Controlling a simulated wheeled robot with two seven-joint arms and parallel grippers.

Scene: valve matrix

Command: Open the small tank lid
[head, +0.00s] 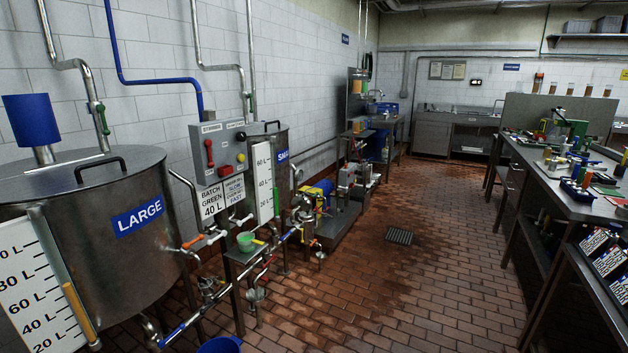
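The small tank (284,195) is a steel cylinder behind the grey control box, with a blue label partly cut off at its curve and a white level scale marked 60 L, 40 L and 20 L. Its lid (262,131) is at the top, seen almost edge-on, with a dark handle (273,123). The lid looks closed. The control box hides part of the tank's left side. Neither of my grippers is in view.
The large tank (120,245) with its own handled lid fills the left front. The control box (218,150) and low pipes with valves (215,290) stand between. A workbench (570,185) runs along the right. The brick floor (400,290) between is clear, with a drain.

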